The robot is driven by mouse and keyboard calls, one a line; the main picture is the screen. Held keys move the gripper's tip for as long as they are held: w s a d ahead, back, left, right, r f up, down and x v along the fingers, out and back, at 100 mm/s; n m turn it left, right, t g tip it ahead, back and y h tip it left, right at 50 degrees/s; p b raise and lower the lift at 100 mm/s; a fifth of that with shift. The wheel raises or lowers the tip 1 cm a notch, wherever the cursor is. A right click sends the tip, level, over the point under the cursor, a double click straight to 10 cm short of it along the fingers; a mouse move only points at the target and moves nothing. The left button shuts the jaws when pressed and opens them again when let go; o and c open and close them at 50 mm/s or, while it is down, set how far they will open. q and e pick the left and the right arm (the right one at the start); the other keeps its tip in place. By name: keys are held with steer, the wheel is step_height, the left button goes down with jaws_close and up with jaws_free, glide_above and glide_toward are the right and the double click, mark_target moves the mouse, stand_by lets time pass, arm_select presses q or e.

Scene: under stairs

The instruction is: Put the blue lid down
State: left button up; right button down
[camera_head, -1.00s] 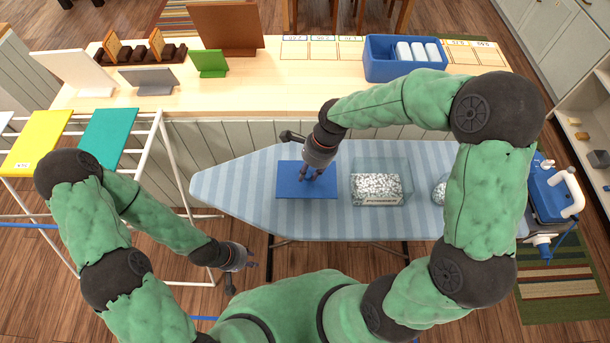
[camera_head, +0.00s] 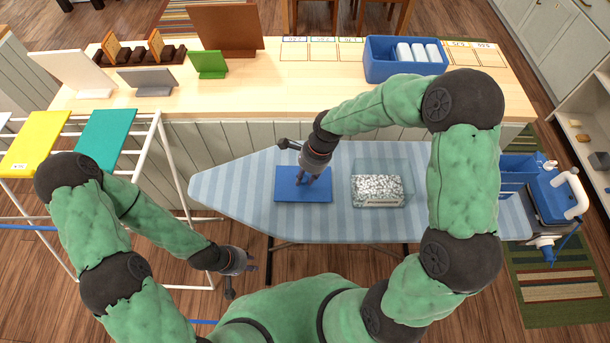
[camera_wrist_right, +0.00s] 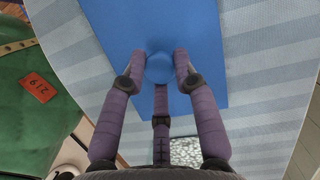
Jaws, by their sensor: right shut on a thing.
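The blue lid (camera_head: 290,195) is a flat rectangular sheet with a round knob (camera_wrist_right: 160,68). It is at the left half of the striped ironing board (camera_head: 235,190), lying flat; I cannot tell whether it touches the board. My right gripper (camera_head: 307,178) comes down from above with its fingers shut around the knob, as the right wrist view (camera_wrist_right: 165,75) shows. My left gripper (camera_head: 248,262) hangs empty at lower left, off the board; its finger opening is too small to make out.
A clear box of white pebbles (camera_head: 377,187) stands on the board right of the lid. Blue containers (camera_head: 548,190) are at the board's right end. A white rack with yellow (camera_head: 33,143) and teal (camera_head: 105,138) panels stands at left. A wooden counter (camera_head: 280,90) runs behind.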

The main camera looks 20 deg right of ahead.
steer(key=c, duration=1)
jaws_free()
steer(key=shift+f, duration=0.1)
steer(key=shift+o, duration=0.2)
steer(key=shift+d+r, duration=0.1)
steer(key=shift+r, duration=0.35)
steer(key=p+v, duration=0.2)
steer(key=v, duration=0.9)
steer(key=shift+r, duration=0.2)
steer(key=shift+w, duration=0.1)
